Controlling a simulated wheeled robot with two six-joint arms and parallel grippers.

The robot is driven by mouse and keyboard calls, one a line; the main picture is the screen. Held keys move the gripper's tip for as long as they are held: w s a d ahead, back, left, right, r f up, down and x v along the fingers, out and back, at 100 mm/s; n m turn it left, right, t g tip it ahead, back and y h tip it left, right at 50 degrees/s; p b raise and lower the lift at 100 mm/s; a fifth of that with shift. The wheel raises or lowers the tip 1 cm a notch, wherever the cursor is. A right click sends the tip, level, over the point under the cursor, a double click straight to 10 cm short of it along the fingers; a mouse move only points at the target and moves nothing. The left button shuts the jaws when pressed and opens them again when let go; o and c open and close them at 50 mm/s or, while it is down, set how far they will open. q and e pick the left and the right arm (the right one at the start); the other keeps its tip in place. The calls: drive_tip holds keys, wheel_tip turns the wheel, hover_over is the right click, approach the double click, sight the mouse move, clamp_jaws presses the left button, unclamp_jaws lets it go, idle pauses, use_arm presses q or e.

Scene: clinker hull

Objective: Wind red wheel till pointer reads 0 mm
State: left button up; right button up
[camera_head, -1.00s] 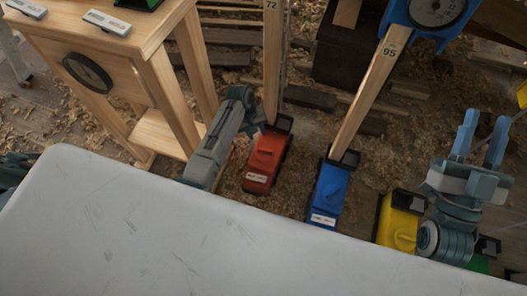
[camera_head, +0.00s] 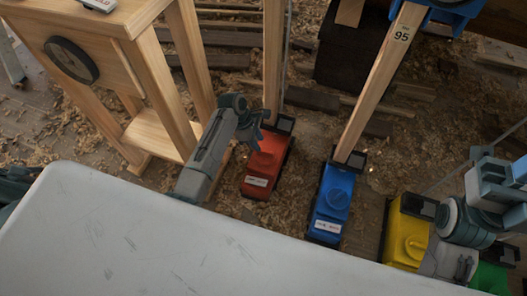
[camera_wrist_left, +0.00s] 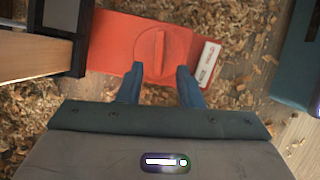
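The red unit (camera_head: 266,162) stands on the shavings-strewn floor at the foot of a wooden post. In the left wrist view its round red wheel (camera_wrist_left: 164,55) has a raised bar across it, running roughly up and down the picture. My left gripper (camera_head: 257,130) is over the red unit. In the wrist view its fingers (camera_wrist_left: 159,84) are apart at the near side of the wheel, with nothing held; I cannot tell whether they touch it. My right gripper (camera_head: 500,166) is at the right edge, fingers apart and empty. I cannot make out a pointer or its reading.
A blue unit (camera_head: 332,203) with a post marked 95 stands to the right, then a yellow unit (camera_head: 406,235) and a green one (camera_head: 490,278). A wooden stand with a dark dial (camera_head: 72,60) is at left. A pale surface (camera_head: 150,240) fills the front.

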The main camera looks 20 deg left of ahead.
sight(265, 152)
use_arm(q)
drive_tip(key=b+x, duration=0.2)
drive_tip(key=x, duration=0.4)
clamp_jaws()
